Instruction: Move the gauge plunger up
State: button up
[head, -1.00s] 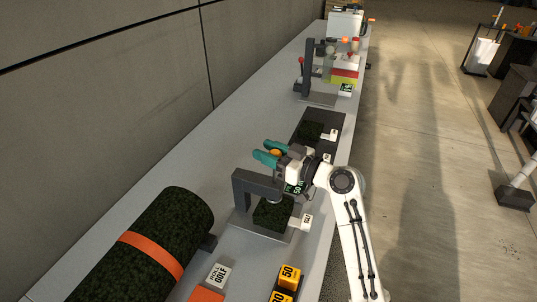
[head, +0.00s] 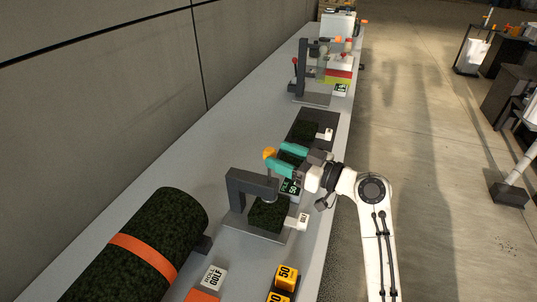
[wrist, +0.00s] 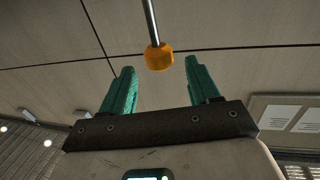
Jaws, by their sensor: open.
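The gauge stands on the bench as a dark grey bracket (head: 238,184) over a green turf square (head: 268,214). Its plunger has an orange knob (head: 269,153) at the top; a digital display sits beside the rod. My gripper (head: 279,160) is open and empty at the right of the knob, its teal fingers pointing left toward it. In the wrist view the orange knob (wrist: 159,57) is on a metal rod, centred between the two finger tips and apart from both. It looks at or just past the tips; the exact depth is unclear.
A large turf roll with an orange band (head: 142,255) lies at front left. Yellow blocks (head: 286,277) and a white labelled block (head: 213,277) are at the front. A second turf sample (head: 306,131) and a press (head: 304,75) stand farther along the bench. A wall is at left.

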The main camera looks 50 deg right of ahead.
jog(key=s, duration=0.3)
jog(key=s+b, duration=0.1)
jog(key=shift+s+d, duration=0.25)
jog(key=shift+s, duration=0.15)
